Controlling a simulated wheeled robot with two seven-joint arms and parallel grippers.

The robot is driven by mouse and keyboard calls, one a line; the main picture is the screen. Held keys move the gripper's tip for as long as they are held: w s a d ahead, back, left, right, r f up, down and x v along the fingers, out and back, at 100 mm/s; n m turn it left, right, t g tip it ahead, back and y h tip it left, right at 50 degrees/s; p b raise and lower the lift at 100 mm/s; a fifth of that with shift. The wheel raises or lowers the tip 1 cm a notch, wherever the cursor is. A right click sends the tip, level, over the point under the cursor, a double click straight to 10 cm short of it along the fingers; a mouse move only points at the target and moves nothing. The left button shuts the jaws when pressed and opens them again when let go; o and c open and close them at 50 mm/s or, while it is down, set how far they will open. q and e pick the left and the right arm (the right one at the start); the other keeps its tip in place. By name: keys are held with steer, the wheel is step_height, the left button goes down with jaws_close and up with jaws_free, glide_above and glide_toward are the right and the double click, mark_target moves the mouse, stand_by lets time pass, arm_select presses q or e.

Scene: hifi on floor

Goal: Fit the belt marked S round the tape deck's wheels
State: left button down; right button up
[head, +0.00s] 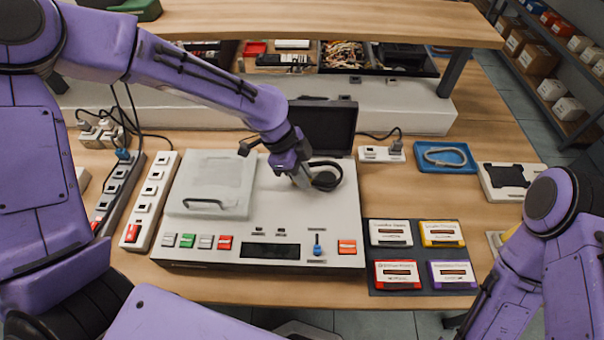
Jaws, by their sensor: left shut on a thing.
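No S mark is readable. My right gripper is out of view; only its arm shows at right.
A raised dark lid (322,125) stands behind the deck. A blue tray (420,167) with a pale loop lies at right. Several cassettes rest on a dark mat (424,254) right of the deck. Power strips (150,200) stand at left. A shelf (330,22) overhangs the back.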

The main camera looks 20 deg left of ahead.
arm_select(q)
steer(key=shift+s+r, duration=0.25)
steer(key=shift+s, duration=0.25)
steer(key=shift+w+f, duration=0.15)
steer(key=shift+w, duration=0.1)
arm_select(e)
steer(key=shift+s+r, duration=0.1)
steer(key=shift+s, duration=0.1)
arm_select(q)
steer(key=shift+s, duration=0.15)
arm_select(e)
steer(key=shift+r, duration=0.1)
arm_select(q)
steer(key=shift+p, duration=0.45)
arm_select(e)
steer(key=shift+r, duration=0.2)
arm_select(q)
steer(key=shift+f, duration=0.3)
steer(key=shift+f, duration=0.7)
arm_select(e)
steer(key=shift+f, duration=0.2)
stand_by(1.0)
